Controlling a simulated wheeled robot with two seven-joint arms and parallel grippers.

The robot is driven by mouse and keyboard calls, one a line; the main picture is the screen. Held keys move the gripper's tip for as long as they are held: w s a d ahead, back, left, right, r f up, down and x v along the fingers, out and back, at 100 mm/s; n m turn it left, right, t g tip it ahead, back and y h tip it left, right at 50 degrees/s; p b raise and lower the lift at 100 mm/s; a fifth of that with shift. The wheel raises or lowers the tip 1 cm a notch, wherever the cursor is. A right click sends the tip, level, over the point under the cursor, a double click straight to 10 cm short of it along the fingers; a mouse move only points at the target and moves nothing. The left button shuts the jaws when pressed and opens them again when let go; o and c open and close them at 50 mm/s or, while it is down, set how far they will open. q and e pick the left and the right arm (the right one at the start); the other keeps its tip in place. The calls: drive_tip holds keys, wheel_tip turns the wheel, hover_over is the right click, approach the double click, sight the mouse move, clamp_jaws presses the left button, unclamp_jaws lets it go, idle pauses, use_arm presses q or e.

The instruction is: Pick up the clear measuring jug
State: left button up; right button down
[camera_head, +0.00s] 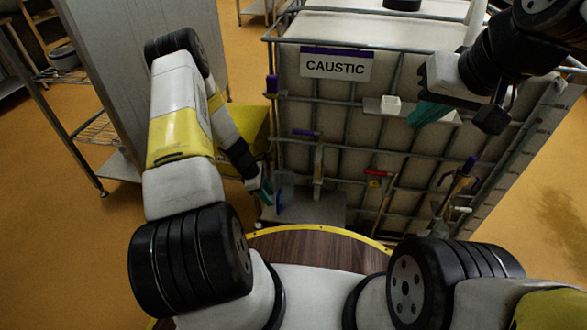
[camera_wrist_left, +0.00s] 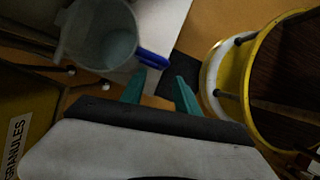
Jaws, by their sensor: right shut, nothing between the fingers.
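The clear measuring jug (camera_wrist_left: 100,35) is at the upper left of the left wrist view, translucent with a blue handle (camera_wrist_left: 153,60). My left gripper (camera_wrist_left: 160,88) is open, its teal fingers apart with nothing between them. The handle is just beyond the left finger, and the jug is outside the jaws. In the head view my left gripper (camera_head: 266,190) points down in front of the tank, beside a blue piece (camera_head: 279,203); the clear body is hard to make out there. My right gripper (camera_head: 430,112) is shut and empty at the upper right.
A caged white tank labelled CAUSTIC (camera_head: 336,64) fills the back. A small white cup (camera_head: 390,104) sits on its ledge near my right gripper. A yellow bin (camera_head: 254,130) stands behind my left forearm. Tools with red and purple parts hang on the cage. A steel rack stands left.

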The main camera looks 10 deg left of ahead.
sight(279, 214)
use_arm(q)
drive_tip(key=x, duration=0.8)
drive_tip(key=shift+s+d+f, duration=0.15)
drive_tip(key=shift+d+f, duration=0.05)
clamp_jaws()
idle(1.2)
